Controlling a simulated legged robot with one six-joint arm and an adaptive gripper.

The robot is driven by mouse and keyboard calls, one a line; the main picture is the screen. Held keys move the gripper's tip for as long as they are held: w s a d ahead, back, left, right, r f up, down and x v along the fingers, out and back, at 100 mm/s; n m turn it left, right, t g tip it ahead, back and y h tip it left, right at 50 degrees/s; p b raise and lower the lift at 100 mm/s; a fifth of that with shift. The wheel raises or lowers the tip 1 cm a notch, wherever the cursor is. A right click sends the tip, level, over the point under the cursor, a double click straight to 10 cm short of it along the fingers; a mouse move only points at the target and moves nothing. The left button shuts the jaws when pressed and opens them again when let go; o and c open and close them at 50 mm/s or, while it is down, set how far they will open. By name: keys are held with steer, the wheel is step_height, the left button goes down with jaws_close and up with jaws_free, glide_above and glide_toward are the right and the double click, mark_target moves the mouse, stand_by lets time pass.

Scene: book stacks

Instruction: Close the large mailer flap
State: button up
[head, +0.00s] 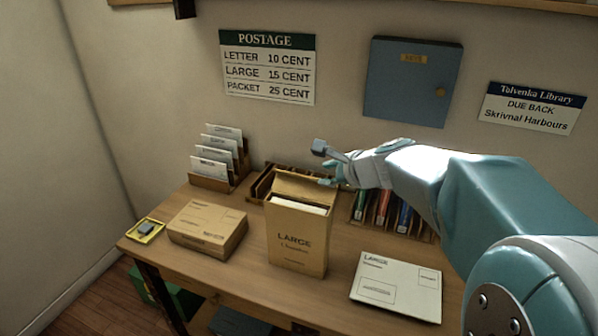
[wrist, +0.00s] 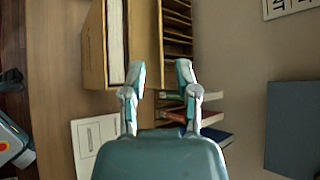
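The large mailer (head: 297,240) is a tan upright box marked LARGE, standing on the desk with white paper showing in its open top. Its flap (head: 305,187) is up at the back edge, open. My gripper (head: 324,165) is just above and behind the flap's right part, with its fingers spread and nothing held. In the wrist view, the mailer (wrist: 95,50) is at upper left and its flap (wrist: 145,35) runs beside the white paper. My gripper (wrist: 160,74) shows two parted fingertips near the flap's end; contact cannot be told.
A wooden rack (head: 361,208) of coloured items stands behind at right. A letter holder (head: 208,184) and a tan parcel (head: 207,228) are at left. A white LARGE envelope (head: 397,285) lies at right. A yellow tray (head: 144,230) sits at the left edge.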

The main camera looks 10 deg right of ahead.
mark_target(304, 176)
steer(key=x, duration=1)
steer(key=shift+w+f, duration=0.2)
steer(key=shift+f, duration=0.05)
jaws_close()
